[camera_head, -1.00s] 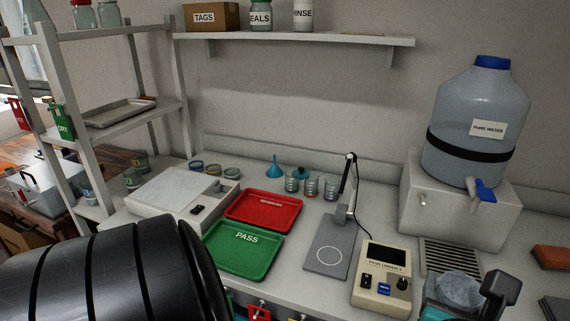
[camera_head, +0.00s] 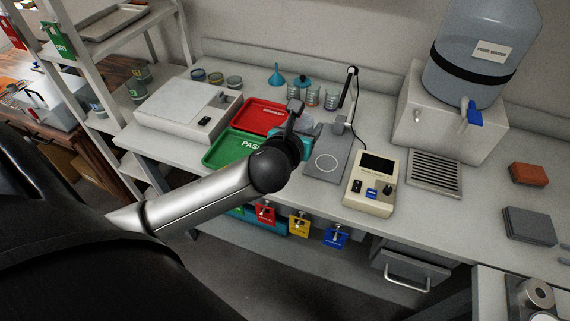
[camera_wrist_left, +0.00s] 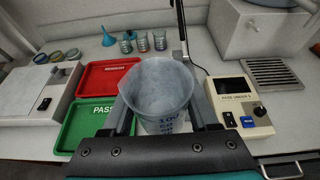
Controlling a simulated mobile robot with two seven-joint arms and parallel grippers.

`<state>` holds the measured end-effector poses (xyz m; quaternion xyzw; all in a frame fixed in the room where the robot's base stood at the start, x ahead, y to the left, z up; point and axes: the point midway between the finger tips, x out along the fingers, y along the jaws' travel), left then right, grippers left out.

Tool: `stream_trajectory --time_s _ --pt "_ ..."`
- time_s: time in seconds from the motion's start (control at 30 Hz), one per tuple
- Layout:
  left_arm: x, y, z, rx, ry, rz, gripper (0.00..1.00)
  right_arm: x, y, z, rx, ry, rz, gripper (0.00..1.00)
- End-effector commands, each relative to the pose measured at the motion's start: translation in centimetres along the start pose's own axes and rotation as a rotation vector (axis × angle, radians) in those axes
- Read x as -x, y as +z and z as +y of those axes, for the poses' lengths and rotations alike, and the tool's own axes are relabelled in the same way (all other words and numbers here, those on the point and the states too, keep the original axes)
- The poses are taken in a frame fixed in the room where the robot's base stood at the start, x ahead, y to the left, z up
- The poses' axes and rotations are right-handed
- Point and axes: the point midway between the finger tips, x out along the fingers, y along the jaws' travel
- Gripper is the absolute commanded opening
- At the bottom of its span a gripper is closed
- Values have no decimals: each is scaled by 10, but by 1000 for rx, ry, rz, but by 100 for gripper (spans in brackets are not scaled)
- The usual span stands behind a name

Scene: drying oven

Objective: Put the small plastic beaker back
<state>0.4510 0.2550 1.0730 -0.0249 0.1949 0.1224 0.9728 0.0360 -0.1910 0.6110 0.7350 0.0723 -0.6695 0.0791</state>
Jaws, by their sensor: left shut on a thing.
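The small plastic beaker (camera_wrist_left: 163,92) is translucent, with blue volume marks, and stands upright between my left gripper's fingers in the left wrist view. My left gripper (camera_wrist_left: 160,112) is shut on it. In the head view my left gripper (camera_head: 303,128) is over the bench, between the green PASS tray (camera_head: 228,150) and the grey stand plate (camera_head: 328,165). There the wrist and fingers hide most of the beaker. My right gripper is not in view.
A red tray (camera_head: 259,113) lies behind the green one. Three small jars and a blue funnel (camera_head: 276,75) stand at the back wall. A beige meter (camera_head: 369,186) and a drain grille (camera_head: 435,172) are to the right. A thin upright arm (camera_head: 345,100) rises from the stand.

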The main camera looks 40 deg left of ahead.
Motion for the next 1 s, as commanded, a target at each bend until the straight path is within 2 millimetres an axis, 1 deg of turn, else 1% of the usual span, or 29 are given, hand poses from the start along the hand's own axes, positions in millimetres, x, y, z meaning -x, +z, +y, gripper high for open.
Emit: stream_trajectory --time_s 0.03,0.1,0.2,0.27,0.37,0.7,0.8,0.9,1.0 --pt "-3 10 13 -10 0 0 0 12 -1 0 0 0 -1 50" --pt "-8 15 24 -9 -7 -1 0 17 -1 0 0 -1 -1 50" --pt "-13 19 34 -7 -11 0 0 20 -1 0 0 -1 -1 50" --pt "-16 16 38 -6 -12 1 0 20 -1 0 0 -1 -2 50" --pt "-23 1 39 -2 -13 3 0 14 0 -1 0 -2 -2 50" --pt "-58 -85 38 -1 -12 4 0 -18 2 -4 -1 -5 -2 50" --pt "-67 -106 38 -1 -12 3 0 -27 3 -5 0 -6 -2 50" --pt "-72 -120 38 -3 -13 2 0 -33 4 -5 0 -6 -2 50" --pt "-76 -126 38 -5 -13 -1 0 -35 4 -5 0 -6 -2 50"
